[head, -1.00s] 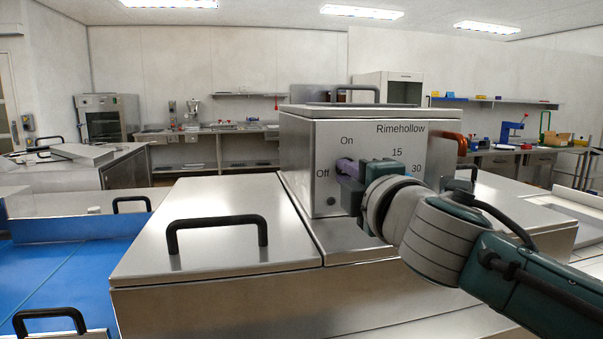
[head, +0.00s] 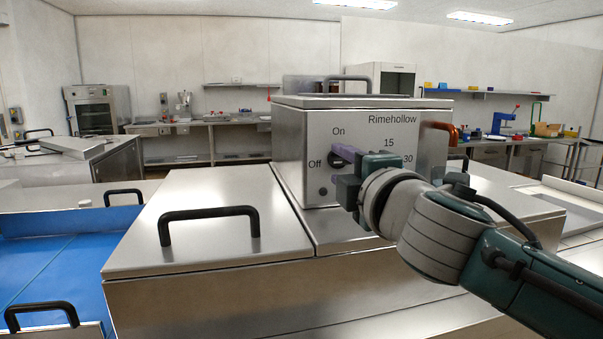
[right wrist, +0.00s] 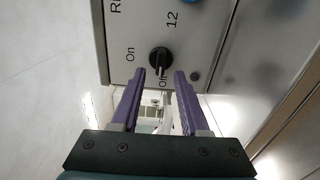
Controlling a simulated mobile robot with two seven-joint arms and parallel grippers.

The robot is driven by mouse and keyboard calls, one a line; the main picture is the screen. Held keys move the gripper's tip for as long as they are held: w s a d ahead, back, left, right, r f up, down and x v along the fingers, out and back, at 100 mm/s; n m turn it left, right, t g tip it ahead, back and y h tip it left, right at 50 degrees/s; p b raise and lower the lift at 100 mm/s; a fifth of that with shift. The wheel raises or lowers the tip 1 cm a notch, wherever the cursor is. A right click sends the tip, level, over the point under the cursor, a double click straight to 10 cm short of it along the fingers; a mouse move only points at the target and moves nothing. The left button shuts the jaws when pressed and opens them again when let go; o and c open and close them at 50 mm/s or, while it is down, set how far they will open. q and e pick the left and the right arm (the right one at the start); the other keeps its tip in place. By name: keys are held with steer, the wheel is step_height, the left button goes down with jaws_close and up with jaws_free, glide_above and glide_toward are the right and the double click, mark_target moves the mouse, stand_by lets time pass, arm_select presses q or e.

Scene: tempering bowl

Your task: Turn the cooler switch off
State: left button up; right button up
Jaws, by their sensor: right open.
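The cooler is a steel box marked Rimehollow (head: 300,150), with On and Off printed on its front panel. Its black switch knob (head: 336,160) shows partly beside my right gripper's fingers. In the right wrist view the knob (right wrist: 159,60) shows whole, and its light mark appears to point at Off. My right gripper (head: 343,171) is open in front of the panel. Its purple fingers lie on either side of the Off label, apart from each other, with nothing between them. Whether a finger touches the knob I cannot tell. My left gripper is not in view.
A second dial (head: 408,160) with numbers around it sits right of the switch, partly behind my gripper. A steel lid with a black handle (head: 209,217) lies front left.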

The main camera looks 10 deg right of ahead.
steer(key=s, duration=0.8)
steer(key=shift+s, duration=0.4)
steer(key=shift+d, duration=0.1)
steer(key=s+d+f+m+g+h, duration=0.35)
steer(key=s+f+m+g, duration=0.45)
steer(key=s+f+m, duration=0.45)
steer(key=s+f+m+g+y, duration=0.1)
steer(key=s+f+m+g, duration=0.15)
steer(key=s, duration=0.45)
steer(key=s+f+m+g+y, duration=0.1)
steer(key=s+f+g+y, duration=0.15)
steer(key=s, duration=0.45)
step_height(320, 180, up, 35)
steer(key=s+a+g+p, duration=0.1)
steer(key=s+p, duration=0.1)
steer(key=p, duration=3.3)
steer(key=shift+m, duration=0.3)
